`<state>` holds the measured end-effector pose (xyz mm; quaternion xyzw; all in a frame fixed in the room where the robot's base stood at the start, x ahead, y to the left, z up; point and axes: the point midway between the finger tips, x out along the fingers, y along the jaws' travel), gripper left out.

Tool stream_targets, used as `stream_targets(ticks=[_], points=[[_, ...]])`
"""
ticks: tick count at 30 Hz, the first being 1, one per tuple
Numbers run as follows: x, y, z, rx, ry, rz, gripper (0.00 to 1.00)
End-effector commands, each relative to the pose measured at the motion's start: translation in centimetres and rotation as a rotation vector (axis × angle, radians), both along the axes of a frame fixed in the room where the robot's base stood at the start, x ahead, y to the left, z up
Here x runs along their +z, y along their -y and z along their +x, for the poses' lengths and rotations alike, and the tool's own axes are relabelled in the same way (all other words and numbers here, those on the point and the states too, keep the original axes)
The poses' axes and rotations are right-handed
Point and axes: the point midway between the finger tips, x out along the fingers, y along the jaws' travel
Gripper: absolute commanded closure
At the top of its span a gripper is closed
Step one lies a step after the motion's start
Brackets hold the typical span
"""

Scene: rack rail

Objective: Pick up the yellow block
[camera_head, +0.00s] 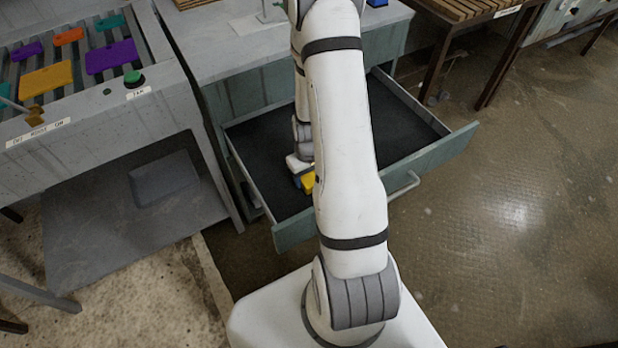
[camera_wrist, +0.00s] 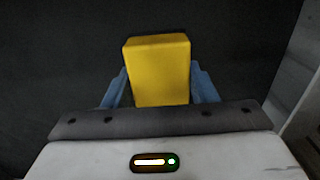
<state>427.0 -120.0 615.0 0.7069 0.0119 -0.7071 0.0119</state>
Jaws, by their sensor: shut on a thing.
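The yellow block (camera_wrist: 158,70) sits between the two blue fingers of my gripper (camera_wrist: 160,88) in the wrist view. The fingers press on its left and right sides. In the head view a small part of the yellow block (camera_head: 308,181) shows beside my arm, inside the open drawer. My gripper (camera_head: 302,178) is low in the drawer there and mostly hidden behind my arm. I cannot tell whether the block touches the drawer floor.
The open drawer (camera_head: 436,150) has a dark floor and raised walls around my gripper. A grey bench (camera_head: 175,108) with coloured plates stands at left. A wooden-topped table (camera_head: 470,8) stands at the back right. Open floor lies to the right.

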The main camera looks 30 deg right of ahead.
Motion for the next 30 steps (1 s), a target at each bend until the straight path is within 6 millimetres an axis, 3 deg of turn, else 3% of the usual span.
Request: stream_targets(ticks=[8, 21, 30], points=[[1.3, 0.0, 0.1, 0.001, 0.002, -0.001, 0.73], [8.9, 0.0, 0.1, 0.001, 0.004, -0.001, 0.73], [10.0, -0.1, 0.0, 0.001, 0.0, 0.0, 0.73]])
